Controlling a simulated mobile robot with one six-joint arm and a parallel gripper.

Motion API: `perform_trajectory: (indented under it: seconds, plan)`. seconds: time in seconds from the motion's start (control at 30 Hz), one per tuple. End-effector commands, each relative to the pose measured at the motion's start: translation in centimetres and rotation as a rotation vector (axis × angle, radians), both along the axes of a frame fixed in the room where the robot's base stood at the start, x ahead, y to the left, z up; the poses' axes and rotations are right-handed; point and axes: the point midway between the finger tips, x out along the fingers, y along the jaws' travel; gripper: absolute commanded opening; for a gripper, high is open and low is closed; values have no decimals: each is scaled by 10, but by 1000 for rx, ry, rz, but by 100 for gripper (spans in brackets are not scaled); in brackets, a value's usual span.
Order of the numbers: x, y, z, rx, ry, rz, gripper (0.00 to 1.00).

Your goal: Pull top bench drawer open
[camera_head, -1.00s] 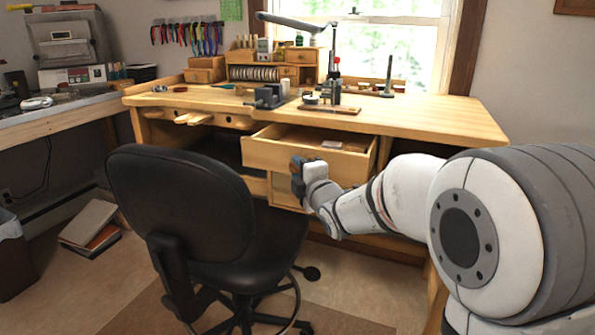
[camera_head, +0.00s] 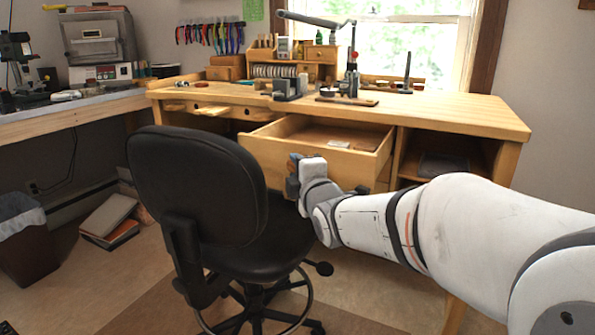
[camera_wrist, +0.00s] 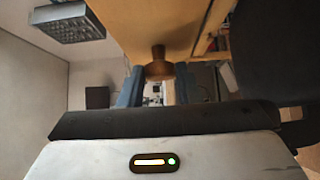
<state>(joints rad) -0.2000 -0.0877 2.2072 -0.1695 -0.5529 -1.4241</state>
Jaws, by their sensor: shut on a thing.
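The top bench drawer (camera_head: 338,163) is pulled well out of the wooden workbench (camera_head: 460,112). Its inside shows, with a few small flat items toward the back. My gripper (camera_head: 293,172) is at the middle-left of the drawer front in the head view. In the wrist view my gripper (camera_wrist: 157,82) has its two blue fingers on either side of a round wooden knob (camera_wrist: 159,68) and is shut on it. The knob stands out from the wooden drawer front. In the head view my gripper hides the knob.
A black swivel chair (camera_head: 200,200) stands close left of my gripper and partly in front of the bench. An open shelf (camera_head: 440,160) is right of the drawer. A bin (camera_head: 25,240) and some books (camera_head: 108,218) are on the floor at left. Tools stand on the bench top.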

Motion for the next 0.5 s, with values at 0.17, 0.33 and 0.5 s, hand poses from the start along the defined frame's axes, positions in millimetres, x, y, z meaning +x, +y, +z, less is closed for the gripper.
perform_trajectory:
  seconds: [0.17, 0.33, 0.5]
  plan:
    - [1, -2, 0, -2, -2, -1, 38]
    - [1, -4, 1, -1, -2, -5, 51]
    - [2, -4, 1, -1, -2, -6, 51]
